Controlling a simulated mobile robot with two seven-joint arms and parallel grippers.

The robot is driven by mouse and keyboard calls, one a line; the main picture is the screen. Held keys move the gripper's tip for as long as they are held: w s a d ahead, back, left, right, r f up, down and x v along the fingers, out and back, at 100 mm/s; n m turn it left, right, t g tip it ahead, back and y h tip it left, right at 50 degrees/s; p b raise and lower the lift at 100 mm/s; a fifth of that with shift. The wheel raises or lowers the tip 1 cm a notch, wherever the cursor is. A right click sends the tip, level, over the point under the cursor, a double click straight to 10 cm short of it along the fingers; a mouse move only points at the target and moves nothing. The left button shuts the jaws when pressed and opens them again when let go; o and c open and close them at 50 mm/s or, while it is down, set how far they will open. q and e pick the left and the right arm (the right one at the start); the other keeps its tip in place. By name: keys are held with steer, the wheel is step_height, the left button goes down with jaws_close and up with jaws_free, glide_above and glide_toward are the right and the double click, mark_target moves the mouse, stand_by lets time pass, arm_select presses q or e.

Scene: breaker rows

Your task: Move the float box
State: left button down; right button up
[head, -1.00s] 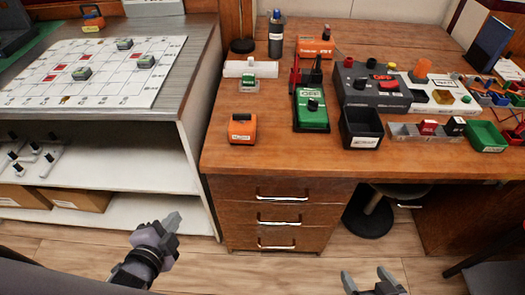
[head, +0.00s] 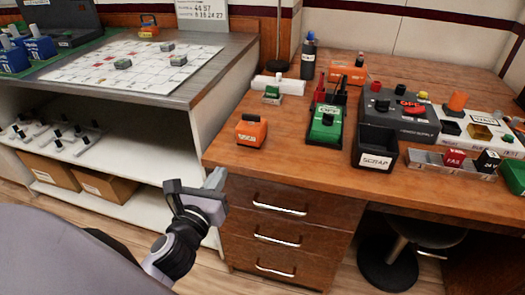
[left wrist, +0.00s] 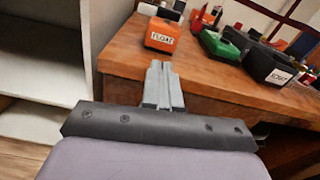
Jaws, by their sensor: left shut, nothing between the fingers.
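The float box (head: 251,131) is a small orange box with a white label and a dark top part. It stands near the front left edge of the wooden desk. In the left wrist view the float box (left wrist: 163,35) shows its label, just beyond the fingertips. My left gripper (head: 217,179) is shut and empty. It is apart from the box, in front of the desk's left front corner and lower in the picture than the box. The left wrist view shows its fingers (left wrist: 160,72) together. My right gripper is out of view.
Behind the box are a green-labelled block (head: 272,94), a white roll-like bar (head: 278,86) and a dark bottle (head: 309,60). A green device (head: 325,122) and a black scrap bin (head: 376,148) stand to its right. A grey-topped shelf (head: 190,92) with a white board is left.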

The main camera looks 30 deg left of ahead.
arm_select(q)
steer(key=m, duration=0.1)
glide_toward(246, 132)
steer(key=x, duration=0.5)
steer(key=shift+f, duration=0.1)
steer(key=shift+x, duration=0.9)
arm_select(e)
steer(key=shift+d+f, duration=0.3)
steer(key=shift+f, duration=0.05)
